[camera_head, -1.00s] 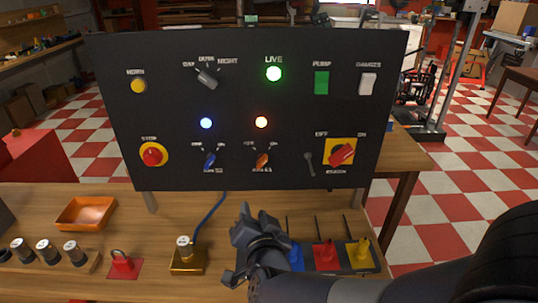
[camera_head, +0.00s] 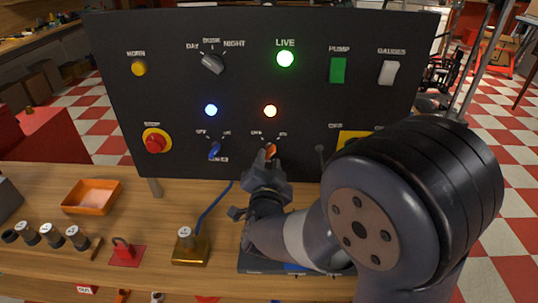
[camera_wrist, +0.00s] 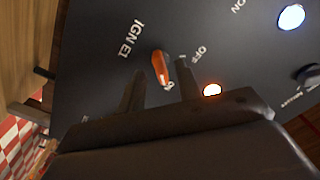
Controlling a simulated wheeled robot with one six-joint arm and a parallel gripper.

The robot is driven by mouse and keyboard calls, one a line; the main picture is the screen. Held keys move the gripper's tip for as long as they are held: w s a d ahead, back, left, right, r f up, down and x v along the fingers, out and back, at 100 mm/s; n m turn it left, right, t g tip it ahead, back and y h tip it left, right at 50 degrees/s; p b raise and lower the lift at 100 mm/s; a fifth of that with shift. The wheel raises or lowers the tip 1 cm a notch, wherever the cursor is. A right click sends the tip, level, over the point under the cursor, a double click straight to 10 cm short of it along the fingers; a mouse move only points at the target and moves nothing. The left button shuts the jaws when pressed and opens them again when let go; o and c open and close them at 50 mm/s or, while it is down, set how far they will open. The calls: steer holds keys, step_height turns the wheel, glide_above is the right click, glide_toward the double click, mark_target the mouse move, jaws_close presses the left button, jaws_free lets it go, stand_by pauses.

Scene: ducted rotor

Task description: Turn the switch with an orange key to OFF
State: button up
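The orange key switch (camera_head: 270,150) is in the lower middle of the black panel, under a lit orange light (camera_head: 270,111). In the wrist view the orange key (camera_wrist: 160,67) has one end by the partly hidden ON label, turned away from the OFF label (camera_wrist: 202,52). My gripper (camera_head: 267,165) is in front of this switch and partly covers it. In the wrist view my gripper (camera_wrist: 158,72) is open, with one finger on each side of the key. Whether either finger touches it I cannot tell.
A blue key switch (camera_head: 214,151) is just left. A red stop button (camera_head: 156,143) is farther left. My arm hides much of the yellow switch plate (camera_head: 354,141) at right. A brass block (camera_head: 191,248) with a blue cable and an orange tray (camera_head: 92,196) are on the bench.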

steer(key=shift+w, duration=1.15)
jaws_close()
